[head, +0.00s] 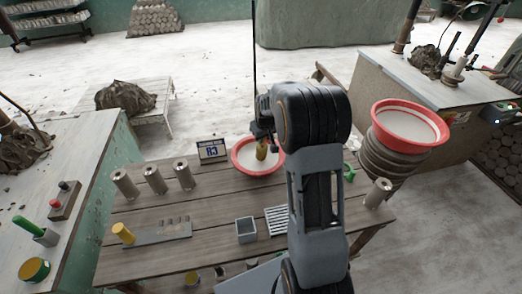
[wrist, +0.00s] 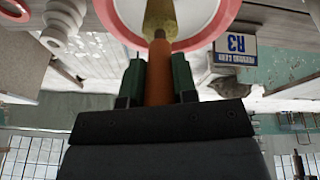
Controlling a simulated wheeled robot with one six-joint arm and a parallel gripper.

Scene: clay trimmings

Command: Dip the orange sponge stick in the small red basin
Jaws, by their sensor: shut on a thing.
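My gripper (head: 262,136) points down over the small red basin (head: 235,163), which stands at the back of the wooden table. In the wrist view its two green fingers (wrist: 157,72) are shut on the orange handle of the sponge stick (wrist: 158,85). The stick's yellowish sponge end (wrist: 159,16) extends from the fingers toward the pale inside of the basin (wrist: 204,36). In the head view the sponge end (head: 262,151) overlaps the basin's opening. I cannot tell whether it touches the contents. My arm hides part of the basin's right side.
A grey box (head: 246,230) is at the front. A larger red basin (head: 440,131) rests on a stack at right.

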